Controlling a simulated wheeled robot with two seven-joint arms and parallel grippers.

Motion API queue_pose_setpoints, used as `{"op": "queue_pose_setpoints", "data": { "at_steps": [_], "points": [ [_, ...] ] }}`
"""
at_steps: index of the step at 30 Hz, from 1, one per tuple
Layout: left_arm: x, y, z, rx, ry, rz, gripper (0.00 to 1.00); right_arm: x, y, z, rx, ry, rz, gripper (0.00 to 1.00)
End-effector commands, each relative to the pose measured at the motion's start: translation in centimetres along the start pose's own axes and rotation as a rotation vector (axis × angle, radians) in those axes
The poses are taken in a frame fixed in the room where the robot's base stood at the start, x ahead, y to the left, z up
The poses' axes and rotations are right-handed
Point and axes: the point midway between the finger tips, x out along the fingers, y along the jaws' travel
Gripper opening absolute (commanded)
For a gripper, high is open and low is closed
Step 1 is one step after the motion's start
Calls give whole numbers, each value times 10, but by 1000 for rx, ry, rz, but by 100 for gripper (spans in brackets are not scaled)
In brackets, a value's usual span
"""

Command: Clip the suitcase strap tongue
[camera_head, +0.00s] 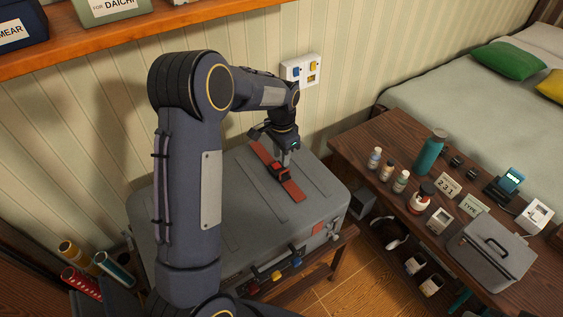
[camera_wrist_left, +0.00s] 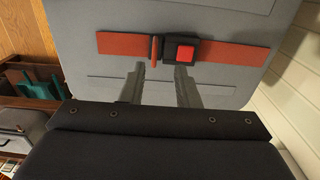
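The grey suitcase (camera_head: 240,210) lies flat with a red strap (camera_head: 293,190) across its lid. The strap also shows in the left wrist view (camera_wrist_left: 235,54). The black buckle with a red button (camera_wrist_left: 181,52) sits mid-strap. The strap tongue, a narrow upright red piece (camera_wrist_left: 155,48), is right beside the buckle's left side; I cannot tell whether it is latched. My left gripper (camera_head: 284,160) points down over the buckle. In the left wrist view its two fingers (camera_wrist_left: 160,72) are apart with nothing between them, tips near the tongue and buckle. My right gripper is not in view.
A wooden bench (camera_head: 335,140) with bottles, a teal flask (camera_head: 430,152) and a grey case (camera_head: 490,250) stands on the right, beside a bed (camera_head: 470,85). A shelf (camera_head: 100,50) juts from the wall above left. A wall panel (camera_head: 300,70) is behind my left arm.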

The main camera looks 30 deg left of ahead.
Motion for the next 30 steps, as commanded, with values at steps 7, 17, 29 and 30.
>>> {"op": "queue_pose_setpoints", "data": {
  "at_steps": [7, 17, 29, 30],
  "points": [
    [-29, 0, 0, 0, 0, -1, 29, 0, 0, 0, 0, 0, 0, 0],
    [-31, 0, 0, 0, -1, -1, 24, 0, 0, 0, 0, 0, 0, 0],
    [-39, 79, -7, 44, -71, -353, 0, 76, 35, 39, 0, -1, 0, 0],
    [-44, 86, -7, 39, -61, -406, 0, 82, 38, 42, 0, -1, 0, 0]
  ]
}}
